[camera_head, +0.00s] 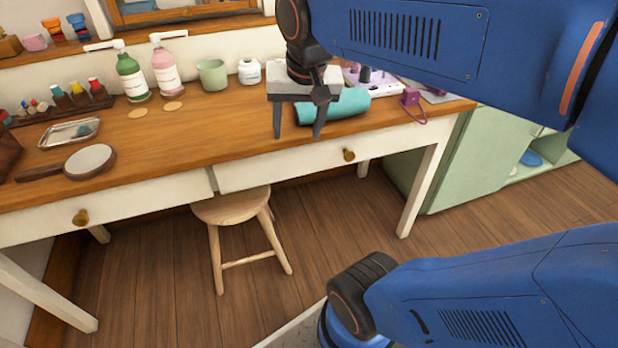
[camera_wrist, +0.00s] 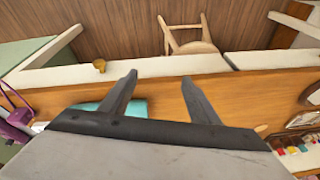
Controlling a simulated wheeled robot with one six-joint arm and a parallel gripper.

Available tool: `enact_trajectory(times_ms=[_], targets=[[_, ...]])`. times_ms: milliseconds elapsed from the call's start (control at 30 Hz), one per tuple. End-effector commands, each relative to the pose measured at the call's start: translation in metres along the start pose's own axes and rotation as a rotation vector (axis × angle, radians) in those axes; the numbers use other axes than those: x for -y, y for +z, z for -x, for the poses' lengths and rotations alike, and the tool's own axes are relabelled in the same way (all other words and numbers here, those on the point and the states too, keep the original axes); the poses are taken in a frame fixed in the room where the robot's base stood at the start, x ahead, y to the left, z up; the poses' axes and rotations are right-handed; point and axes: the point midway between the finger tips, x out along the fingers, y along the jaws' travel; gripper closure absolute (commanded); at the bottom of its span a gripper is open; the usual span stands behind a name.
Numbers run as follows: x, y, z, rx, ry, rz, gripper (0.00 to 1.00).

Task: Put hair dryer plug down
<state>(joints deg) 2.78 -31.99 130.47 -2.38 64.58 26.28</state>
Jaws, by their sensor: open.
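A purple plug (camera_head: 410,97) with a purple cord lies at the right end of the wooden desk (camera_head: 225,128). A purple item, likely the same plug, shows at the left edge of the wrist view (camera_wrist: 18,118). My gripper (camera_head: 297,133) is open, its two fingers apart with nothing between them. It hangs over the desk's front part, left of the plug and apart from it. The fingers also show in the wrist view (camera_wrist: 159,77). A pale power strip (camera_head: 382,87) lies behind the plug, partly hidden by my arm, with a dark item on it.
A rolled teal towel (camera_head: 345,104) lies just beside my gripper. Bottles (camera_head: 132,78), a green cup (camera_head: 212,75) and a hand mirror (camera_head: 88,161) stand or lie to the left. A stool (camera_head: 232,207) is under the desk. A green cabinet (camera_head: 470,160) stands right.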

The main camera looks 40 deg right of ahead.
Motion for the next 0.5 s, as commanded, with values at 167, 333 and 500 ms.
enact_trajectory(times_ms=[167,333,500], targets=[[-0.012,0.056,-0.026,-0.051,-0.048,0.258,0.44],[-0.019,0.087,-0.045,-0.090,-0.072,0.423,0.44],[-0.021,0.098,-0.053,-0.106,-0.079,0.486,0.44]])
